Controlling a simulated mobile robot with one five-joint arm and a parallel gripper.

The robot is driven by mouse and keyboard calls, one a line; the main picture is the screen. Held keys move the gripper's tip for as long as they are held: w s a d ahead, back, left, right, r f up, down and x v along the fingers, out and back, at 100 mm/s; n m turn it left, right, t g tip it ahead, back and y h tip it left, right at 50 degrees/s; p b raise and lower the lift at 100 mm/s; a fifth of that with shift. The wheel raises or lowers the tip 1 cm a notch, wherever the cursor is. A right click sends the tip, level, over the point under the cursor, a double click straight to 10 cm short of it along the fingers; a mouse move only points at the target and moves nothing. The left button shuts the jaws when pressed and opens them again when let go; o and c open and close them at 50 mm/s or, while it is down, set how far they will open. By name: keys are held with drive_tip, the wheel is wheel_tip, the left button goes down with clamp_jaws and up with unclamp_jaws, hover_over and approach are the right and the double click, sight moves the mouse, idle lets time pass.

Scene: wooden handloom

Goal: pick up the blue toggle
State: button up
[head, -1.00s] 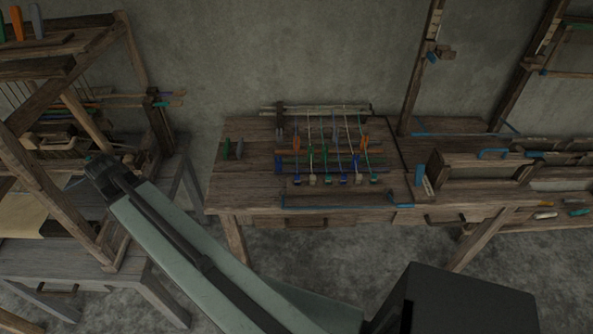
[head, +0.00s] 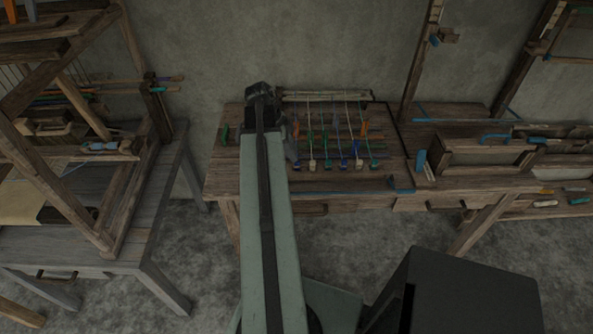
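Several small coloured toggles and threaded weights lie on the wooden bench (head: 225,185). Small blue weights also hang at string ends, one at the front right (head: 374,165). I cannot tell which blue piece is the task's toggle. My arm stretches up the picture and covers the left part of the string rack.
A wooden loom frame (head: 100,205) stands on a grey table at left. A pale rod (head: 325,96) runs along the rack's back. A blue upright piece (head: 421,160) and a wooden box frame (head: 480,155) are on the right. A wall stands close behind.

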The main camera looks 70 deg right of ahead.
sight(297, 167)
drive_tip(key=b+x, duration=0.1)
drive_tip(key=x, duration=0.1)
drive_tip(key=b+x, duration=0.4)
drive_tip(key=shift+w+a+f, duration=0.2)
drive_tip(key=shift+w+a, duration=0.05)
drive_tip(key=shift+s+f, duration=0.1)
drive_tip(key=shift+s, duration=0.05)
drive_tip(key=shift+r, duration=0.2)
clamp_jaws()
